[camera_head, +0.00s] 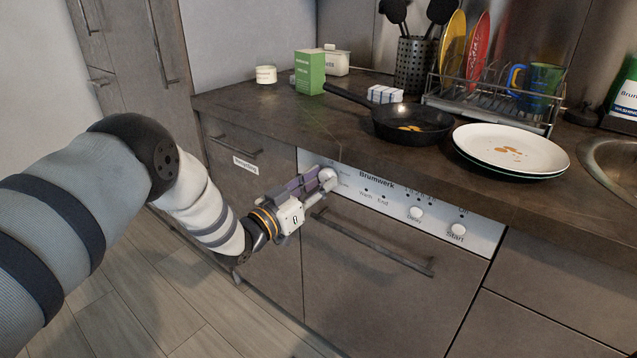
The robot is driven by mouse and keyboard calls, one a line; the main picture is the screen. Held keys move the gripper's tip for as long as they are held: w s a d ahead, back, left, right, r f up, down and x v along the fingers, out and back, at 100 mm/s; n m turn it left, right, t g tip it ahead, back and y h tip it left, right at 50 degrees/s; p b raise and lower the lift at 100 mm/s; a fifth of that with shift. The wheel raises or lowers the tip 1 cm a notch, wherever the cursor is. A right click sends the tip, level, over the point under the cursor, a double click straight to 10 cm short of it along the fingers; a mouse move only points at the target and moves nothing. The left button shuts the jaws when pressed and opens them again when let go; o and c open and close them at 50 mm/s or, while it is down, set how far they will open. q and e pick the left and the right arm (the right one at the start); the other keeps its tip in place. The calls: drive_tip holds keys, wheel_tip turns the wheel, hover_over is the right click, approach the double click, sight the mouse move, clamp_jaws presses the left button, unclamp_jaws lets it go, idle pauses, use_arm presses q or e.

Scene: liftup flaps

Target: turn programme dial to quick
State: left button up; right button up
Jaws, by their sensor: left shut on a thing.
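The programme dial (327,176) is a round white knob at the left end of the dishwasher's white control panel (390,201), which reads "Brumwerk". My left gripper (321,183) comes in from the left and is shut on the dial. Its fingers hide part of the dial and the markings around it, so I cannot tell which setting it points to. My right gripper does not show.
The dishwasher door handle (370,243) sticks out just below the panel. A drawer with a handle (234,147) is to the left. On the worktop above stand a frying pan (412,122), stacked plates (511,149), a green box (310,72) and a dish rack (490,101).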

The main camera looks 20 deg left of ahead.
use_arm(q)
drive_tip(key=o, duration=1.2)
drive_tip(key=shift+c, duration=0.2)
drive_tip(key=v, duration=1.2)
